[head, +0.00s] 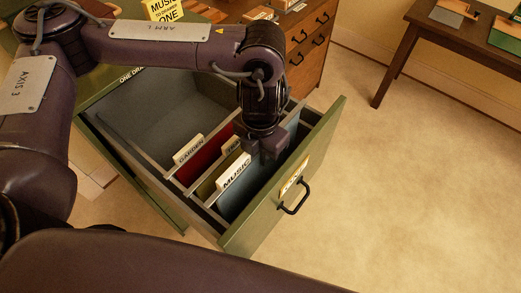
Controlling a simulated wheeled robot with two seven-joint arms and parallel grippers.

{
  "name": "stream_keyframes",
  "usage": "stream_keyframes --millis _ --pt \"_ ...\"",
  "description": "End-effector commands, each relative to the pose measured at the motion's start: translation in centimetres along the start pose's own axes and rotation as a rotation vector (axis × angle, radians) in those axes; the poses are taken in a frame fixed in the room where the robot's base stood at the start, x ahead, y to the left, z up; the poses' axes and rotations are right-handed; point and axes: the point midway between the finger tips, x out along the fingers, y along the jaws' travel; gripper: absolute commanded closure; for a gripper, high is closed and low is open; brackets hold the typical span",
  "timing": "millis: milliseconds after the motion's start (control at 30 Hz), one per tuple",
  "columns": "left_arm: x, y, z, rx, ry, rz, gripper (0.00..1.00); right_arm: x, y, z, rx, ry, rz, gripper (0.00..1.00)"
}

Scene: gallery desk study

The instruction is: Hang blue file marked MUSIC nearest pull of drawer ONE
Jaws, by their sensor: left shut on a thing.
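The green drawer ONE (318,150) stands pulled open, with its black pull (294,199) and a label on its front panel. My left gripper (267,153) is over the front part of the drawer, shut on the blue file (236,196), whose white tab reads MUSIC. The file is inside the drawer, in front of the other files and nearest the pull. I cannot tell whether its hooks rest on the rails. Behind it are an olive file with a partly hidden tab (231,144) and a red file with a GARDEN tab (188,149). My right gripper is not in view.
A yellow card (164,9) reading MUSIC and ONE stands at the top. A wooden chest of drawers (312,42) is behind the drawer. A dark table (455,40) with trays stands at the upper right. The floor on the right is clear.

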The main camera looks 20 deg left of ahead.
Motion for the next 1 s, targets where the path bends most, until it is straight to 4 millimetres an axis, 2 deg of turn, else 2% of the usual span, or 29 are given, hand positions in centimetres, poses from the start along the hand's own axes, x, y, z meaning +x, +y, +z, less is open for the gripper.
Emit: stream_keyframes --millis 33,600,1000 --pt "0.8 0.0 0.0 0.0 0.0 -0.001 1.0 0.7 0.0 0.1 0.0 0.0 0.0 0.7" --pt "5.3 0.0 0.0 0.001 0.0 -0.001 1.0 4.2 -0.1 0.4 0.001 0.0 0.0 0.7" --pt "6.0 0.0 0.1 0.001 -0.001 0.0 1.0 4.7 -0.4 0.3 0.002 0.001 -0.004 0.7"
